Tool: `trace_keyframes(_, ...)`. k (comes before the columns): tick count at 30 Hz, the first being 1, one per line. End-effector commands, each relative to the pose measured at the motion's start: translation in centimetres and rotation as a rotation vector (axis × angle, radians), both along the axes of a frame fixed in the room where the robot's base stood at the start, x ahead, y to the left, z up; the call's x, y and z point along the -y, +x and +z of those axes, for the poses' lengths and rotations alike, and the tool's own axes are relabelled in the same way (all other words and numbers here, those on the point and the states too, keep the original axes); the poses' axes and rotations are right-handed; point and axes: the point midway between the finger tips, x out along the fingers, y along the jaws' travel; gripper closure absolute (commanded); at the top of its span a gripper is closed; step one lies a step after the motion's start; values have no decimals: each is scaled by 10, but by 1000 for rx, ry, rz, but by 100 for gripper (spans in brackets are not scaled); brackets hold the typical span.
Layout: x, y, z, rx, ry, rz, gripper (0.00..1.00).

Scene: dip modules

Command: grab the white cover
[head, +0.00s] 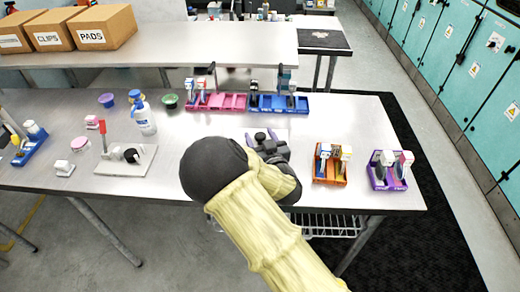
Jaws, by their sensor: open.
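My gripper (262,138) is over the middle of the steel table (225,128), pointing away toward the back. Its jaws are small and dark here, and my arm hides the tabletop below and in front of it. A pale flat thing, partly hidden, lies around the jaws; I cannot tell what it is. No thing is plainly a white cover. A small white block-like piece (64,168) sits at the table's front left. A white board (112,160) with a red-handled part and a black knob lies right of it. Both are well left of my gripper.
Pink (226,103) and blue (268,105) racks stand behind my gripper. Orange (329,178) and purple (386,184) racks with upright modules stand to its right. A white bottle (143,115), a purple bowl (106,100) and a green bowl (170,101) are at left.

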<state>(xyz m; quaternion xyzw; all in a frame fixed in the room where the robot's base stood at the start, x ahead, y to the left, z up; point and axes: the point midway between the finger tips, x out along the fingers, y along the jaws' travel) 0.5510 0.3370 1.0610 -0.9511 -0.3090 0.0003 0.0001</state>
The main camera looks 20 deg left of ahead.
Motion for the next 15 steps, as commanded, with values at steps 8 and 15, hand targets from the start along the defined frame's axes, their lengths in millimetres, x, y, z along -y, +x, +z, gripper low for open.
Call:
trace_keyframes(8, 1, 0, 0, 0, 0, -2, 44)
trace_keyframes(15, -1, -1, 0, 0, 0, 2, 54)
